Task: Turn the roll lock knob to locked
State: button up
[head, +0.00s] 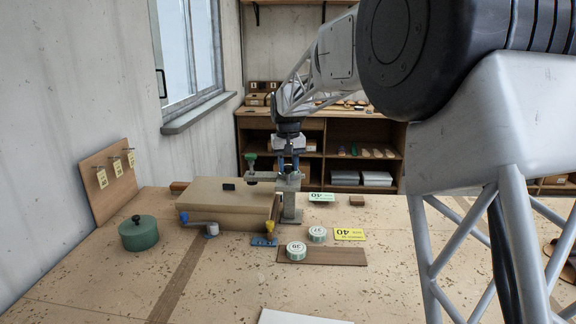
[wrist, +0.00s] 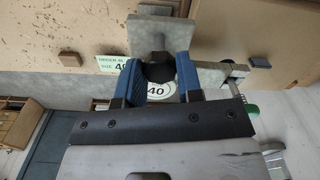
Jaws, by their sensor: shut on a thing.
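My gripper (head: 288,163) points down over the grey metal stand (head: 290,206) at the right end of the tan block (head: 225,207). In the wrist view, the blue fingers of my gripper (wrist: 155,74) are closed around a dark round knob (wrist: 156,71) on a grey bracket (wrist: 152,30). This appears to be the roll lock knob. In the head view the knob is hidden by the gripper. No lock marking can be read, so I cannot tell its setting.
A green-topped clamp screw (head: 250,159) stands just left of my gripper. A blue-handled crank (head: 197,224) and a green pot (head: 138,233) are at the left. The front table is mostly clear.

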aim_at(288, 167)
jog(key=n, duration=0.6)
jog(key=shift+r, duration=0.1)
dwell(0.3)
jog(key=o, duration=0.9)
jog(key=shift+r, duration=3.85)
